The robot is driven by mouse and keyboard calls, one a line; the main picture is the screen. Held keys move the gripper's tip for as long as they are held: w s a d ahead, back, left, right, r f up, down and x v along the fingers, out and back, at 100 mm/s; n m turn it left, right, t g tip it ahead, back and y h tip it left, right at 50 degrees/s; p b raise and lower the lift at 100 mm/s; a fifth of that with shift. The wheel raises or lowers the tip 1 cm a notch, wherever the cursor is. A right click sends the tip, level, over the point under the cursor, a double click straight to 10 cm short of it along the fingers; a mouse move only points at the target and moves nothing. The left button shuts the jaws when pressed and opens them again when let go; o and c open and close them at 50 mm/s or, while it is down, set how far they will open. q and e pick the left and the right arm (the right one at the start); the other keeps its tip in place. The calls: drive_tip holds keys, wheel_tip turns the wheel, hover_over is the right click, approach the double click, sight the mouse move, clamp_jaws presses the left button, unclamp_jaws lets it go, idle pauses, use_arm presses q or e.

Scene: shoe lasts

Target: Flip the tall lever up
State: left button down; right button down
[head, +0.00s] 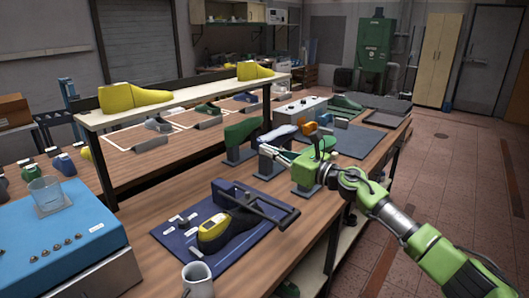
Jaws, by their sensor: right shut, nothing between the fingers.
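I cannot clearly make out which part is the tall lever. A blue box (75,238) with small knobs stands at the left front. A pale control box (300,108) with small controls stands further back on the bench, beyond my right gripper. My right gripper (264,150) is shut and empty, pointing left above the bench among the shoe lasts on stands. It partly covers the things behind it. A dark fixture with a long bar (262,205) lies on a blue mat (172,238), left of and nearer than my right gripper. My left gripper is not in view.
A green last (242,131) and a white-blue last (279,133) stand close to my right gripper. A raised shelf (190,99) bears yellow lasts. A mug (198,278) is at the front edge and a glass (45,191) sits on the blue box. Floor at right is clear.

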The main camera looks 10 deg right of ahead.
drive_tip(key=s+a+f+m+t+h, duration=0.45)
drive_tip(key=f+m, duration=0.25)
drive_tip(key=m, duration=0.7)
drive_tip(key=s+d+f+m+g+h, duration=0.35)
drive_tip(key=s+f+m, duration=0.6)
drive_tip(key=f, duration=0.75)
drive_tip(key=s+d+f+m+g+h, duration=0.2)
drive_tip(key=s+f+m+g, duration=0.35)
drive_tip(key=s+f, duration=0.85)
drive_tip(key=s+d+f+m+g+h, duration=0.3)
drive_tip(key=s+f+m, duration=0.5)
drive_tip(key=f, duration=1.1)
drive_tip(key=s+d+f+m+g+y, duration=0.15)
drive_tip(key=s+f+g, duration=0.25)
drive_tip(key=s+f, duration=1.1)
drive_tip(key=s+f+m+g, duration=0.1)
drive_tip(key=s+f, duration=0.2)
drive_tip(key=s, duration=0.6)
drive_tip(key=s+f+m+g, duration=0.1)
drive_tip(key=s+f, duration=0.3)
drive_tip(key=s, duration=0.5)
drive_tip(key=shift+s+m, duration=0.3)
drive_tip(key=shift+m, duration=0.15)
